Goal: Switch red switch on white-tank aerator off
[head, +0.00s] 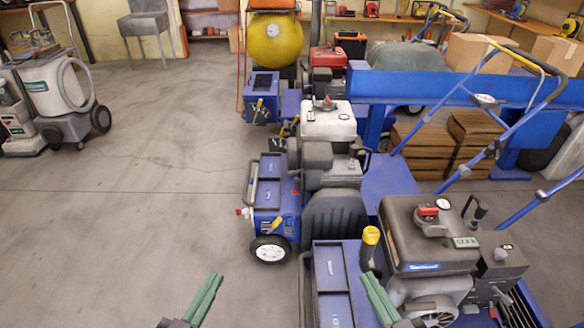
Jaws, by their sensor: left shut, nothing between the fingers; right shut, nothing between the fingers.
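The white-tank aerator stands ahead in the middle of the row, with a white tank (328,122) on top, a grey engine and a blue body (268,192). A small red spot (295,190) shows on its blue side; it is too small to tell whether this is the switch or how it is set. My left gripper (214,277) has green fingers, is shut and empty, and is above the floor at the bottom, short of the aerator. My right gripper (368,276) is shut and empty in front of the near dark-tank aerator, apart from the white-tank one.
A dark-tank aerator (431,232) with a yellow-topped lever (371,236) stands close at the right. A yellow-tank machine (275,40) is behind. A blue beam (445,85) and handlebars fill the right. Floor (140,190) at the left is clear, up to a white-tank machine (55,90).

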